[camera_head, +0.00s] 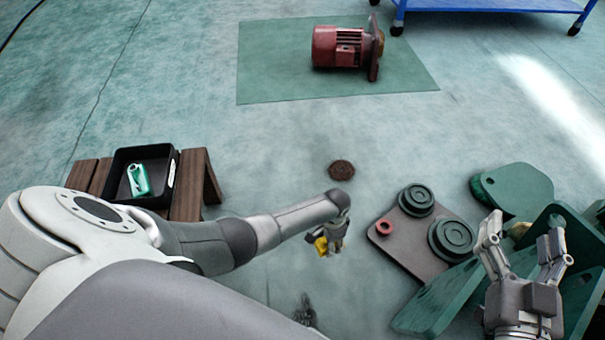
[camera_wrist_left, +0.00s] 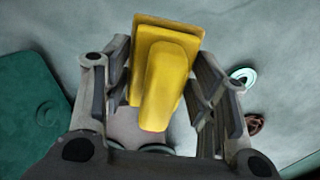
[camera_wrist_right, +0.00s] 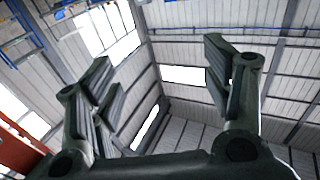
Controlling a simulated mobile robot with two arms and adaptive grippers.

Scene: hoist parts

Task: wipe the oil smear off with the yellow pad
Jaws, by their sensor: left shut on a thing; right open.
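The yellow pad (camera_head: 321,245) is held in my left gripper (camera_head: 329,243) above the floor, in the middle of the head view. The left wrist view shows the pad (camera_wrist_left: 172,35) with its handle (camera_wrist_left: 160,95) between the two fingers. My right gripper (camera_head: 523,238) is open and empty at the lower right, fingers pointing up. The right wrist view shows only ceiling between its fingers.
Green parts (camera_head: 520,190) crowd the right. A black bin (camera_head: 122,170) holds a green bottle (camera_head: 138,180). A red motor (camera_head: 340,47) sits farther back.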

